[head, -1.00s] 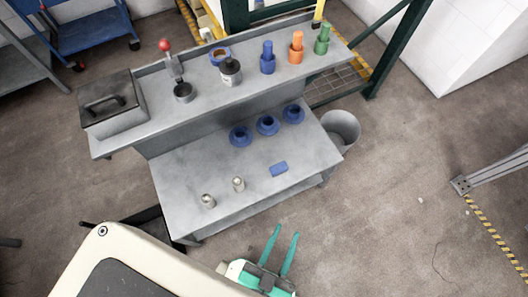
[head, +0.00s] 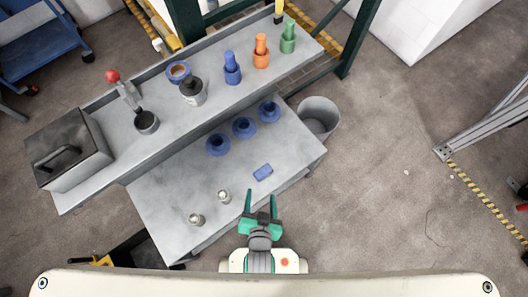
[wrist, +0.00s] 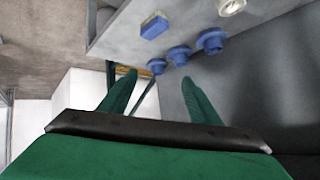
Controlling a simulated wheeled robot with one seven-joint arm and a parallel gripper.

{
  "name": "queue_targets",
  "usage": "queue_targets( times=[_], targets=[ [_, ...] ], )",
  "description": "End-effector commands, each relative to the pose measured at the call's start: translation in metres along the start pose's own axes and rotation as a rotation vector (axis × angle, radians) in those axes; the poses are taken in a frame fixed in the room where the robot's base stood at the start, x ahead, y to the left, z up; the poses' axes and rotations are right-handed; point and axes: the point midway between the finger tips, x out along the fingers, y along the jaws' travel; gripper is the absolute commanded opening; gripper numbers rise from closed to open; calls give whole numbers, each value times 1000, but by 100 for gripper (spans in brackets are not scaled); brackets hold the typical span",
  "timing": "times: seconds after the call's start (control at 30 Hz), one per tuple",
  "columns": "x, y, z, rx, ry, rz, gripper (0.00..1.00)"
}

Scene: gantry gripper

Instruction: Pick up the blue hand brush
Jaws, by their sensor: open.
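The blue hand brush (head: 263,172) looks like a small blue block lying on the lower grey table, near its front right edge. In the wrist view the brush (wrist: 155,27) shows at the top, with a paler underside or edge. My gripper (head: 261,200) has green fingers, open and empty, just in front of the table's front edge and a little short of the brush. In the wrist view its fingers (wrist: 158,95) are spread with nothing between them.
Three blue flanged parts (head: 243,127) stand behind the brush, and two small metal pieces (head: 210,207) stand to its left on the lower table (head: 170,190). The raised shelf (head: 120,155) behind carries blue, orange and green parts. A grey bin (head: 318,115) stands at right.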

Motion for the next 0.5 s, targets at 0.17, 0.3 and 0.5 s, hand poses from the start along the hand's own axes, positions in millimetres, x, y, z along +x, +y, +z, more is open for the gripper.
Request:
queue_targets(
  times=[0.17, 0.3, 0.5],
  targets=[
    [64, 2, 22, 130, -167, 56, 57],
    [104, 6, 31, 236, -297, 126, 57],
    [148, 9, 28, 373, -474, 247, 57]
  ],
)
